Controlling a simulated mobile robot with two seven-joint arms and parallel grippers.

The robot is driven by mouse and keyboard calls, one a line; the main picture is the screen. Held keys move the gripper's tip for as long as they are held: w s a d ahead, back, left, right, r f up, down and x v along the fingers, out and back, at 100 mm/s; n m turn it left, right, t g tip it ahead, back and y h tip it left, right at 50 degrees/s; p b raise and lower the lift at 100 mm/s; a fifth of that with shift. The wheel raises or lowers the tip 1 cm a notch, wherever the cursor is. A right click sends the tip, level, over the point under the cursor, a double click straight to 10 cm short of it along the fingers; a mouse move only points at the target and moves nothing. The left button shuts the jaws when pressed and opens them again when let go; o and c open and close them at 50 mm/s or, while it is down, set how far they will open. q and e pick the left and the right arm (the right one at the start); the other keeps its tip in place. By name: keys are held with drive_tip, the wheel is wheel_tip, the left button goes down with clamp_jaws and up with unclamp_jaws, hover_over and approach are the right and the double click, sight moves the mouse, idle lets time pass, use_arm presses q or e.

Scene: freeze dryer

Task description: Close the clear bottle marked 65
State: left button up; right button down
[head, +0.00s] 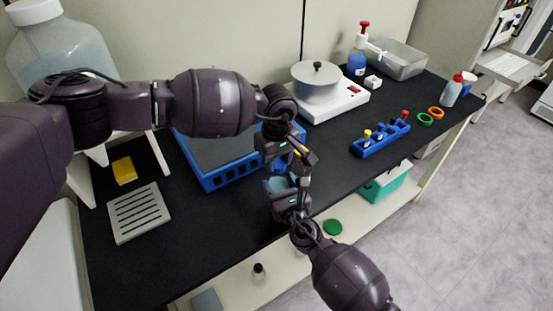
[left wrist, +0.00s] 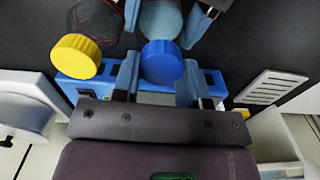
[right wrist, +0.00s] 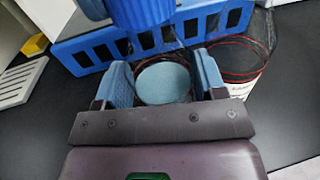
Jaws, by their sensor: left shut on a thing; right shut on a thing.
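My left gripper (head: 284,158) is over the table's front part, shut on a blue screw cap, which shows between its fingers in the left wrist view (left wrist: 162,62). My right gripper (head: 281,186) is just below, shut on a clear bottle with pale blue liquid (right wrist: 163,83). In the left wrist view the bottle (left wrist: 160,20) lines up behind the cap. In the right wrist view the ridged blue cap (right wrist: 140,12) is at the top edge. The mouth is hidden, so I cannot tell whether cap and bottle touch. The number 65 is not readable.
A second clear bottle with a yellow cap (left wrist: 77,55) stands close beside. A blue rack (right wrist: 95,45) lies behind. A white hotplate with a pot (head: 316,82), a blue tube rack (head: 380,140) and a grey slotted plate (head: 139,212) are on the black table.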

use_arm(q)
drive_tip(key=m, duration=0.4)
drive_tip(key=shift+d+m, duration=0.15)
drive_tip(key=shift+m, duration=0.15)
drive_tip(key=m, duration=0.4)
drive_tip(key=shift+d, duration=0.1)
drive_tip(key=m, duration=0.5)
drive_tip(key=shift+d+m, duration=0.15)
drive_tip(key=shift+m, duration=0.15)
drive_tip(key=m, duration=0.4)
drive_tip(key=shift+s, duration=0.1)
drive_tip(key=o, duration=1)
drive_tip(key=shift+c, duration=0.2)
